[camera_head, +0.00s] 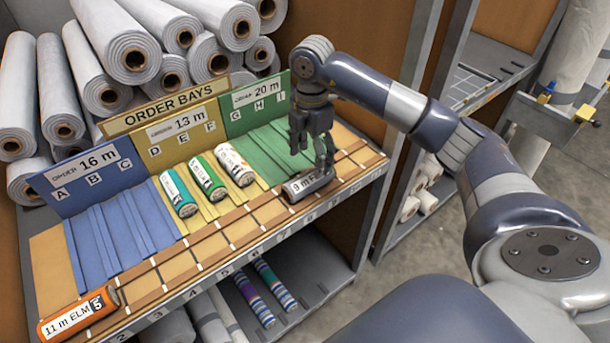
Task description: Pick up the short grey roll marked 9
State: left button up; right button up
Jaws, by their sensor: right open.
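The short grey roll (309,185), with a white label reading "9 m" and more letters partly hidden, lies on the front strip of the wooden shelf, right of the middle. My right gripper (311,156) points down just above it, fingers spread and empty. One finger comes down close to the roll's back side; I cannot tell whether it touches. My left gripper is not in view.
Teal (178,192), green (207,177) and white (234,164) rolls lie in the yellow bays. The blue bays (120,235) and green bays (268,150) look empty. An orange roll (79,313) lies front left. Large white rolls (128,50) are stacked behind the signs.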

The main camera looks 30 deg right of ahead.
aim_at(309, 175)
jog(key=f, duration=0.2)
jog(key=shift+s+f+p, duration=0.2)
jog(key=shift+f+p, duration=0.1)
jog(key=shift+f, duration=0.1)
jog(key=shift+w+f+p, duration=0.15)
jog(key=shift+f+p, duration=0.15)
jog(key=shift+f, duration=0.05)
jog(key=f+p, duration=0.1)
jog(key=f, duration=0.2)
jog(key=shift+a+f+p, duration=0.2)
jog(key=shift+f+p, duration=0.1)
jog(key=shift+p, duration=0.1)
jog(key=shift+f, duration=0.3)
jog(key=shift+w+f, duration=0.1)
jog(key=shift+f, duration=0.1)
jog(key=c, duration=0.9)
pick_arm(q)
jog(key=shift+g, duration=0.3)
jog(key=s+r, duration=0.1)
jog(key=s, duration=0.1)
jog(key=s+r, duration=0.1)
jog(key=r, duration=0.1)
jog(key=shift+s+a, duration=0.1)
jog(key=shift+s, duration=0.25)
pick_arm(e)
jog(key=c, duration=0.3)
